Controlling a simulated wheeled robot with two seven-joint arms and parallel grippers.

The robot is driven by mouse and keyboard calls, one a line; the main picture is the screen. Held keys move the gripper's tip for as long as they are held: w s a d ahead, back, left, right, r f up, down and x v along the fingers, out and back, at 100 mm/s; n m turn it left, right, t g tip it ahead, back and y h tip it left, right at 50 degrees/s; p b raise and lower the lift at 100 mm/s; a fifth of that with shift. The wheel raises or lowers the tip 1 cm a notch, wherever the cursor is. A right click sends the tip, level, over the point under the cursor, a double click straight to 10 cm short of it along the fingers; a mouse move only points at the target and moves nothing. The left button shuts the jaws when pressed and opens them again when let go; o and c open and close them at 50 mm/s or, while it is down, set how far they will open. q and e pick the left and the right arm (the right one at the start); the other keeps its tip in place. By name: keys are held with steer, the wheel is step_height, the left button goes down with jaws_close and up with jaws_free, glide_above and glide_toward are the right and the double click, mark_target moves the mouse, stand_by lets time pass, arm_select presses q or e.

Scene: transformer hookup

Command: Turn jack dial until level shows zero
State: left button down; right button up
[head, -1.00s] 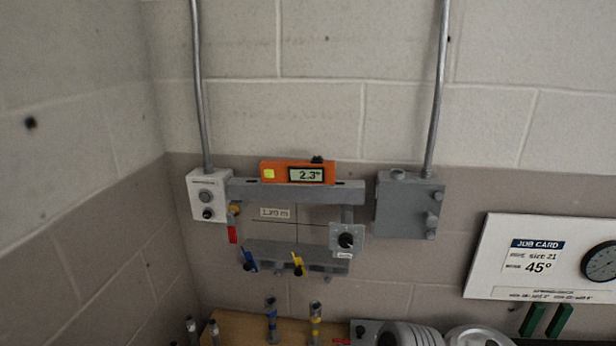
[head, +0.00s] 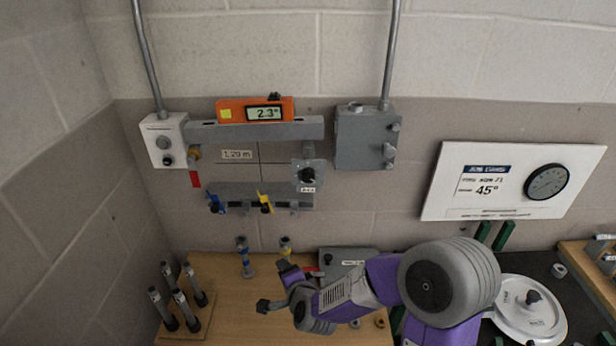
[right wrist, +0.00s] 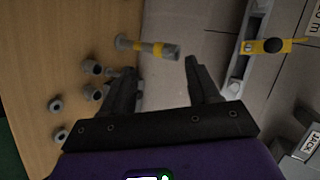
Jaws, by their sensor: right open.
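The orange digital level (head: 230,112) sits on top of the grey beam (head: 222,132) on the wall, and its display reads 2.3°. The jack dial (head: 308,175) is a black knob on a grey plate below the beam's right end. In the right wrist view its "JACK" label (right wrist: 309,148) shows at the right edge. My right gripper (head: 274,290) is open and empty over the bench, below and left of the dial and apart from it. Its two fingers (right wrist: 160,85) show in the right wrist view. My left gripper is not in view.
A yellow-banded post (right wrist: 150,47) stands ahead of my right fingers. A blue-banded post (head: 245,258) and a rack of dark rods (head: 180,312) are to the left on the wooden bench (head: 222,285). Blue and yellow levers (head: 264,202) hang below the beam.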

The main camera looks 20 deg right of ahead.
steer(key=d+r+m+t+h, duration=0.25)
steer(key=r+m, duration=0.35)
steer(key=r, duration=0.8)
steer(key=m+t+h, duration=0.3)
steer(key=m, duration=0.3)
glide_toward(308, 178)
steer(key=p+x, duration=0.2)
steer(key=x, duration=0.6)
steer(key=shift+w+d, duration=0.1)
steer(key=shift+w, duration=0.05)
steer(key=shift+c, duration=0.2)
steer(key=c, duration=1)
